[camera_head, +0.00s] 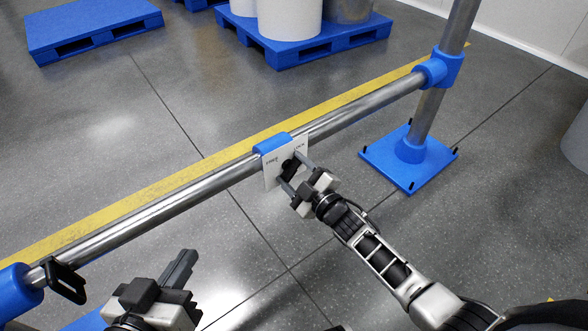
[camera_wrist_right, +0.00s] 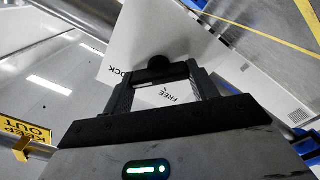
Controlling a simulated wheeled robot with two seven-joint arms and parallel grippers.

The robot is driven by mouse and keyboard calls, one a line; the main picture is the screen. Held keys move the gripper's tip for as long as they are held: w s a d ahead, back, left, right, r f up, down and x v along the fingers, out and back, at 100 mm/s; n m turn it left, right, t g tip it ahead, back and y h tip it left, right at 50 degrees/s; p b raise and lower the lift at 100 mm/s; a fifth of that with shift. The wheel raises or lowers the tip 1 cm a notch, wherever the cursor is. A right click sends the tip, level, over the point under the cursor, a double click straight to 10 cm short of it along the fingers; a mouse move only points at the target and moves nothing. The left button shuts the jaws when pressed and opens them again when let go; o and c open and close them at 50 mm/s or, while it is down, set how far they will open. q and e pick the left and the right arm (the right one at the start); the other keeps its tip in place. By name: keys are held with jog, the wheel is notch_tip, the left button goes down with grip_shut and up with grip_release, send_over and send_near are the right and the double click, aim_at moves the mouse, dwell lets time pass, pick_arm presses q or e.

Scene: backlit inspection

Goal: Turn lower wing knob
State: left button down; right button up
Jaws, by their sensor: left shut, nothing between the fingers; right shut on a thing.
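The knob (camera_head: 288,165) is a small black shape on a white plate (camera_head: 270,179) that hangs from a blue clamp on the metal rail. In the right wrist view the dark knob (camera_wrist_right: 158,68) sits between the fingertips, in front of the white plate (camera_wrist_right: 130,35) with the words LOCK and FREE. My right gripper (camera_head: 297,172) is shut on the knob, one finger on each side. The fingers partly hide the knob, so its exact angle is hard to tell. My left gripper (camera_head: 187,258) is shut and empty at lower left, apart from the rail and plate.
The rail (camera_head: 165,208) crosses the view diagonally, joined to an upright post with a blue base (camera_head: 390,158). A black bracket (camera_head: 66,281) hangs near its left end. Blue pallets (camera_head: 90,28) stand behind. The floor between my arms is clear.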

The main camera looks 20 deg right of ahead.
dwell(0.5)
pick_arm(q)
jog(key=shift+r, duration=0.1)
pick_arm(e)
jog(key=o, duration=1)
jog(key=shift+s+d, duration=0.1)
jog(key=shift+s, duration=0.2)
pick_arm(q)
jog(key=f+g+p, duration=0.1)
jog(key=p, duration=0.1)
jog(key=a+f+g+y+p, duration=0.1)
jog(key=p, duration=0.1)
jog(key=shift+a+f, duration=0.1)
jog(key=shift+f, duration=0.3)
pick_arm(e)
jog(key=v, duration=1.5)
jog(key=shift+s, duration=0.15)
pick_arm(q)
jog(key=shift+w, duration=0.1)
